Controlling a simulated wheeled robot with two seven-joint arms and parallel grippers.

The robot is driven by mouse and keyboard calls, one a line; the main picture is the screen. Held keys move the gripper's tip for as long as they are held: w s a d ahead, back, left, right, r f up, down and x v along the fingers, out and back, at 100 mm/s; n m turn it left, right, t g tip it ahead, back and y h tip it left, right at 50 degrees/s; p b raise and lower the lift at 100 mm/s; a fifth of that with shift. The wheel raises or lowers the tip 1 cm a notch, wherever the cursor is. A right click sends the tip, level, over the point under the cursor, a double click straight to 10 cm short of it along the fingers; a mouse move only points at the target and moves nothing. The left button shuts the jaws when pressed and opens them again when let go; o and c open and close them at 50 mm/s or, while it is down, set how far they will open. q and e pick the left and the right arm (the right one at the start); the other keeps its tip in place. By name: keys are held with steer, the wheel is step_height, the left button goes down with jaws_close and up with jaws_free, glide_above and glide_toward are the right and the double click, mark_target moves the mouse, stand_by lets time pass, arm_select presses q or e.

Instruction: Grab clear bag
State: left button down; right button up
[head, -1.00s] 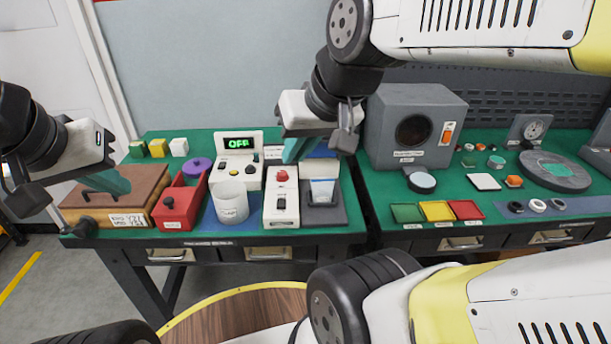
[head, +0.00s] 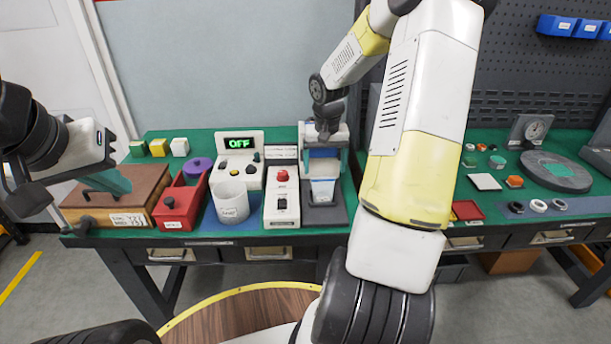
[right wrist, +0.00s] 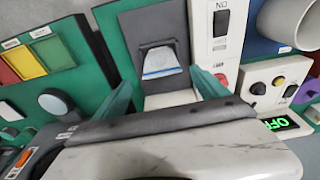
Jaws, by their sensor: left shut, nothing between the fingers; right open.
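The clear bag (head: 322,191) sits upright in a dark grey holder (head: 335,216) on the green bench. It also shows in the right wrist view (right wrist: 160,62), against the dark plate. My right gripper (head: 322,166) is open just above and behind the bag. In the right wrist view its two teal fingers (right wrist: 160,88) are spread to either side of the bag's near end, apart from it. My left gripper (head: 92,183) is shut and empty above the brown box at the left.
Left of the holder stands a white switch box with a red button (head: 282,196). Further left are a white cup (head: 231,204), an OFF display unit (head: 239,160) and a red box (head: 180,205). My right arm hides much of the bench to the right.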

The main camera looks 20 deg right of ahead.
mark_target(323, 184)
steer(key=f, duration=0.3)
steer(key=w+f, duration=0.1)
steer(key=f, duration=0.2)
steer(key=w+f, duration=0.1)
steer(key=f, duration=0.2)
steer(key=shift+d+f, duration=0.1)
steer(key=shift+d, duration=0.15)
steer(key=c, duration=1.4)
